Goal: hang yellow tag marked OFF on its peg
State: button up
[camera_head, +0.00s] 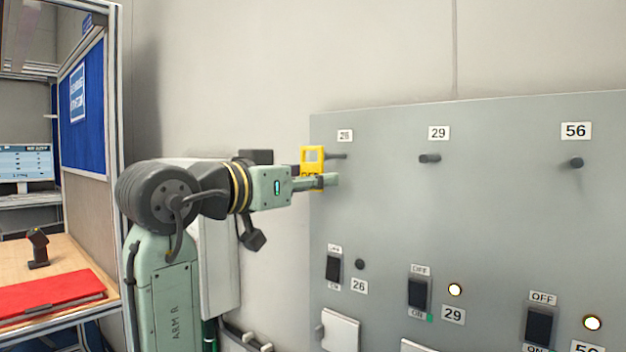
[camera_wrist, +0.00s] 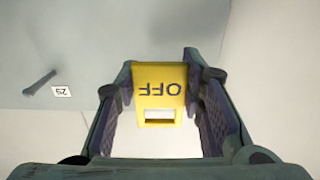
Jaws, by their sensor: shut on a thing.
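The yellow tag (camera_head: 313,168) stands upright in my gripper (camera_head: 325,182), its window at the top and the letters OFF below, partly covered by the fingers. The wrist view shows the tag (camera_wrist: 160,76) upside down between the two fingers of my gripper (camera_wrist: 162,95), with OFF readable. My gripper is shut on its lower part. In the head view a dark peg (camera_head: 338,156) under a label that looks like 26 shows just right of the tag's window. I cannot tell from this view whether it passes through. No peg shows in the window in the wrist view.
The grey panel (camera_head: 480,215) carries further pegs at 29 (camera_head: 430,158) and 56 (camera_head: 577,163), both bare. Below are black switches (camera_head: 418,292) and lamps. A wooden desk with a red folder (camera_head: 50,297) and a scanner (camera_head: 38,247) stands at left.

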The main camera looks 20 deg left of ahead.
jog(key=v, duration=0.6)
dwell(0.7)
jog(key=shift+d, duration=0.1)
dwell(0.9)
